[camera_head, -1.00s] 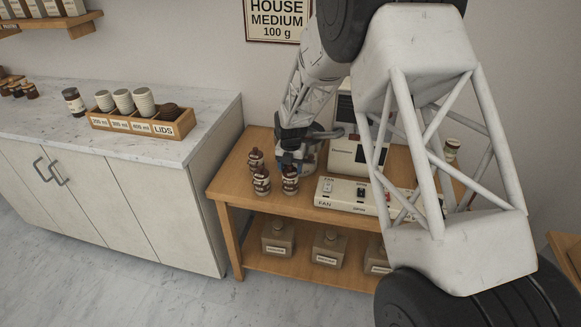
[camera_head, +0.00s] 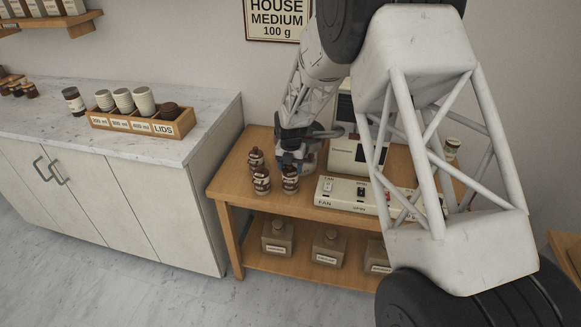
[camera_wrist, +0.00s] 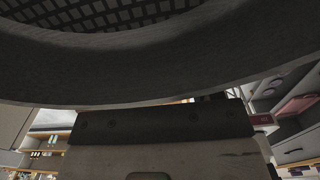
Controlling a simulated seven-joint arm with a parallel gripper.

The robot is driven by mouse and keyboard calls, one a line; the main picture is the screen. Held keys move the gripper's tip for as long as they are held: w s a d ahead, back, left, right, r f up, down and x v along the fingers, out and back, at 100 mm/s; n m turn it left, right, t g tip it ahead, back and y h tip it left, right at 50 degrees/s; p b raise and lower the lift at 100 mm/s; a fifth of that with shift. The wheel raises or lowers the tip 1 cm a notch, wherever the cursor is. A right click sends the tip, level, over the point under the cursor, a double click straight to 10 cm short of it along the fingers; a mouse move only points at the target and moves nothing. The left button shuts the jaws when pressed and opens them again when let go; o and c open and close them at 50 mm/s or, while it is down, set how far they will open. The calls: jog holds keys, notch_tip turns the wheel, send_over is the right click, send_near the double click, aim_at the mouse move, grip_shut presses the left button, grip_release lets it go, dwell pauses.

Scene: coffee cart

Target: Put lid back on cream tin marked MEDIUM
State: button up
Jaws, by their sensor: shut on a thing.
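My gripper (camera_head: 296,152) is over the back left of the wooden table, just behind the brown bottles, with its fingers small and partly hidden. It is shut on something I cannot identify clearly. In the wrist view a dark curved rim with mesh (camera_wrist: 150,68) fills the top, very near the camera; I cannot tell whether it is the held thing. A small cream container (camera_head: 452,148) stands at the right behind my arm. Several tan tins (camera_head: 328,258) stand on the lower shelf. Their labels are too small to read, so I cannot tell which tin is marked MEDIUM.
Several brown bottles (camera_head: 262,183) stand at the table's front left. A cream switch panel (camera_head: 340,195) and a machine (camera_head: 345,155) are right of the gripper. A cup box marked LIDS (camera_head: 186,122) sits on the left counter. My arm hides the table's right side.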

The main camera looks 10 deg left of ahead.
jog(key=o, duration=1.2)
jog(key=shift+r, duration=0.1)
jog(key=shift+r, duration=3.4)
jog(key=shift+c, duration=0.6)
grip_shut()
